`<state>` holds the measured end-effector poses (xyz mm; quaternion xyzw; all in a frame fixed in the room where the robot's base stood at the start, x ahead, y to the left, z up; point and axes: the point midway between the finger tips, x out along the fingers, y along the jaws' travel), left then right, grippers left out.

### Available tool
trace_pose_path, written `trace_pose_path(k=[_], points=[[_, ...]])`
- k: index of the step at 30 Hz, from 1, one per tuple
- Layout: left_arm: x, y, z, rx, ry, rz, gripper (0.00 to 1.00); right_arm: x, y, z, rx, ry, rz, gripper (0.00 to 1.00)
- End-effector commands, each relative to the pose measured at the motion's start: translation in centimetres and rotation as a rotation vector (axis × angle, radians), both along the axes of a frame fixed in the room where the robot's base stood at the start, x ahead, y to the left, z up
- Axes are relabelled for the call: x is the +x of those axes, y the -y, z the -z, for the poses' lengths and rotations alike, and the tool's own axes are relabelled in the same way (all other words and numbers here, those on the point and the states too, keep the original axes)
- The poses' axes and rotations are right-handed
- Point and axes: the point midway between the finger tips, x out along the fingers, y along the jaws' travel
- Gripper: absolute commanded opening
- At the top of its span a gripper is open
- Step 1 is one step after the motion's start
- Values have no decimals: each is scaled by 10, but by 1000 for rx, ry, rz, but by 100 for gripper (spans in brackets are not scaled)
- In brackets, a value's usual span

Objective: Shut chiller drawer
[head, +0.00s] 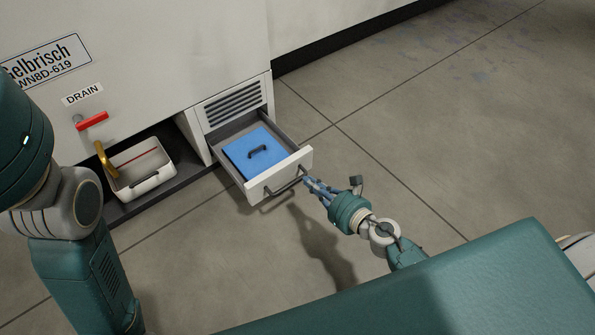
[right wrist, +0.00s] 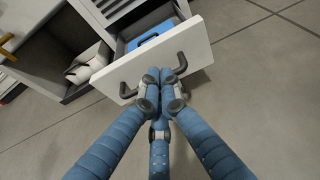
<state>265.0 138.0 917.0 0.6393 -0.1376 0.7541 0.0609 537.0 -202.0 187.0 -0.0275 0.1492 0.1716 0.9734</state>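The chiller drawer (head: 290,171) is pulled open from the lower part of the white machine. Its white front carries a dark bar handle (head: 286,184). A blue lidded block with a small dark grip (head: 243,159) lies inside. My right gripper (head: 307,181) is at the drawer front, its blue fingers drawn together. In the right wrist view its fingertips (right wrist: 166,80) overlap the middle of the handle (right wrist: 129,91). I cannot tell whether they touch or hold it. My left arm shows at the left of the head view, but its gripper is out of view.
A white open bin (head: 150,183) with a brown-yellow pipe (head: 105,160) above it stands in a recess left of the drawer. A red drain lever (head: 92,121) is above. The concrete floor (head: 440,120) to the right is clear.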

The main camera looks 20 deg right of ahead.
Motion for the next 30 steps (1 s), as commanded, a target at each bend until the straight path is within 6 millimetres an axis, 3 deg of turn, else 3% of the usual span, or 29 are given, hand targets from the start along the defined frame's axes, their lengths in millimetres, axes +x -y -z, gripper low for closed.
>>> trace_pose_path(k=[3, 10, 30], points=[[-3, 0, 0, 0, 13, -1, 31, 24, -8, 8, 1, 3, 1, 0], [-2, 0, -2, 0, 7, 0, 31, 53, -19, 7, 2, 0, 2, 0], [0, 1, 3, 2, 1, 0, 31, 67, -16, 9, 0, 1, 1, 0]])
